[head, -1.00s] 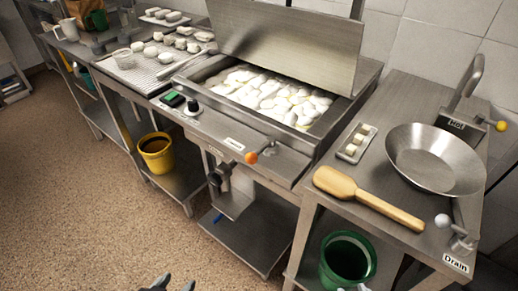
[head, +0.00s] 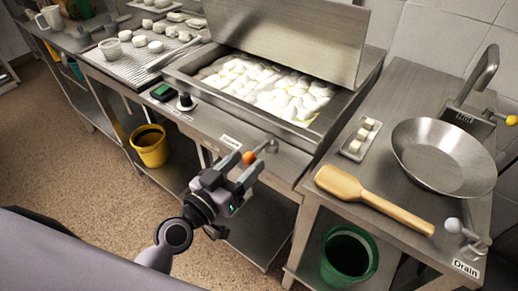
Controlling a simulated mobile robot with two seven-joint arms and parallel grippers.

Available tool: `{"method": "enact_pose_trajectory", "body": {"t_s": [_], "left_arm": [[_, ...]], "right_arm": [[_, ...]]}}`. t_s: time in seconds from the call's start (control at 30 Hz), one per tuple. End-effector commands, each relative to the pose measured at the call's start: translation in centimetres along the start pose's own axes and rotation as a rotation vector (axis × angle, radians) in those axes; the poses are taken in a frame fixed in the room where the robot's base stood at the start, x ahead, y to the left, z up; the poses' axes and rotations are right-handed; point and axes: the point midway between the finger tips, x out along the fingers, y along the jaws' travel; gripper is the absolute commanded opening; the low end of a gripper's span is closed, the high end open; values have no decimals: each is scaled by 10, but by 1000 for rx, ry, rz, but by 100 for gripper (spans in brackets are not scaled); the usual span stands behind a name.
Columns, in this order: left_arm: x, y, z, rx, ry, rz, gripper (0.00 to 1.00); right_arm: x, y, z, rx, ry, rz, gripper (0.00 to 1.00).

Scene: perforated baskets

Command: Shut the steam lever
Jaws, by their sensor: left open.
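The steam lever, with an orange ball knob (head: 249,158) on a short metal arm, sticks out from the front ledge of the steaming vat (head: 190,82). A small white label, too small to read surely, sits to its left. My left gripper (head: 248,165) is open, its two fingertips close around the knob from the front and below. I cannot tell whether they touch it. The gripper body hides part of the cabinet front. The right gripper is out of view.
The vat's lid stands raised over white curds. On the right counter are a wooden paddle (head: 372,199), a steel bowl (head: 443,157), a small tray (head: 361,139) and a white-knobbed drain lever (head: 453,225). Yellow (head: 150,146) and green (head: 348,254) buckets stand below.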

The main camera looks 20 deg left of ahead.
Motion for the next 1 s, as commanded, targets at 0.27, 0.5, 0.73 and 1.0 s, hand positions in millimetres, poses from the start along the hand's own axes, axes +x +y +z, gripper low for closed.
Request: {"method": "enact_pose_trajectory", "body": {"t_s": [0.27, 0.5, 0.73, 1.0], "left_arm": [[37, 0, -1, -1, 0, -1, 55], [47, 0, 0, 0, -2, 0, 55], [47, 0, 0, 0, -2, 0, 52], [47, 0, 1, 1, -2, 0, 0]], "right_arm": [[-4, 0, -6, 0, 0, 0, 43], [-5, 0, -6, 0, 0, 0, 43], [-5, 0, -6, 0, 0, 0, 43], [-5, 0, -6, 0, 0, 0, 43]]}}
